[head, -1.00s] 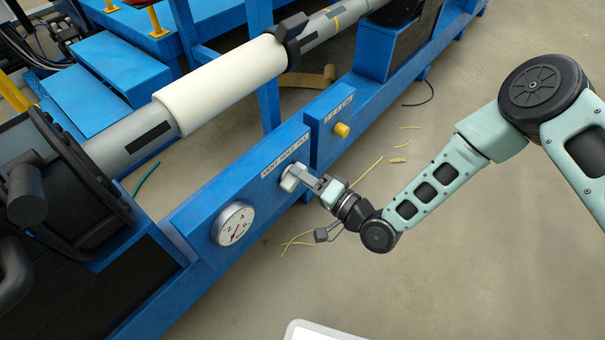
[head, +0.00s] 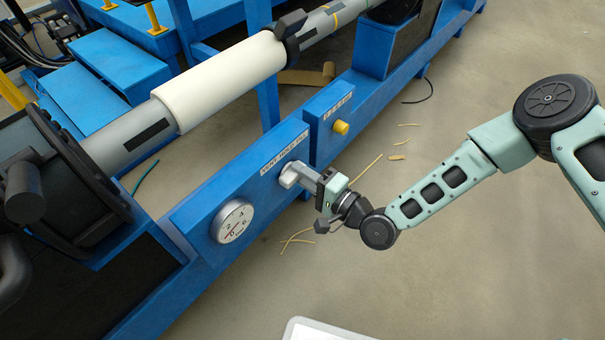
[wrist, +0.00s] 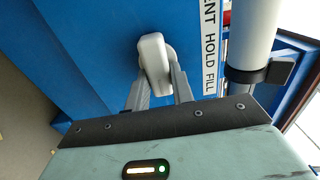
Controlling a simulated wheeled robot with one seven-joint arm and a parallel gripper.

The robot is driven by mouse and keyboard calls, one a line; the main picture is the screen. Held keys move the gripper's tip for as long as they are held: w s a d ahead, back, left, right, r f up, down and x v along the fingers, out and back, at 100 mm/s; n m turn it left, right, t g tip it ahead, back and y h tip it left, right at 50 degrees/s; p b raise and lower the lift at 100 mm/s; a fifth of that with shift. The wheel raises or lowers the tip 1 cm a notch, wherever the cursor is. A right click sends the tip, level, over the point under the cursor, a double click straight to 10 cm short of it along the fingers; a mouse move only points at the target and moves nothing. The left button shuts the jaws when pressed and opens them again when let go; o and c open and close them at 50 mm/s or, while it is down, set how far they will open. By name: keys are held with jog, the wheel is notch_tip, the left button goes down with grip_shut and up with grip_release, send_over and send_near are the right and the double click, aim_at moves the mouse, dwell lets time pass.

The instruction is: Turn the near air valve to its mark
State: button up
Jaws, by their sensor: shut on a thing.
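The near air valve's pale grey handle (head: 286,179) sits on the blue panel below a white label strip (head: 284,153). In the wrist view the handle (wrist: 152,58) is between the two grey fingers of my gripper (wrist: 158,84), which is shut on it. It stands nearly upright in that view, leaning slightly. The label there (wrist: 209,45) reads HOLD and FILL, with the end of VENT at the picture's edge. In the head view my gripper (head: 303,181) reaches the valve from the right. The mark itself cannot be made out.
A round white gauge (head: 232,221) is on the panel left of the valve. A yellow knob (head: 341,127) is on the farther blue box. A white roll (head: 219,82) on a grey shaft runs behind the panel. Open floor with scattered strips lies to the right.

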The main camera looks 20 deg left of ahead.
jog(key=shift+s, duration=0.1)
jog(key=o, duration=1)
jog(key=p+v, duration=0.5)
jog(key=v, duration=1.2)
jog(key=shift+s+d+f, duration=0.1)
jog(key=shift+d, duration=0.1)
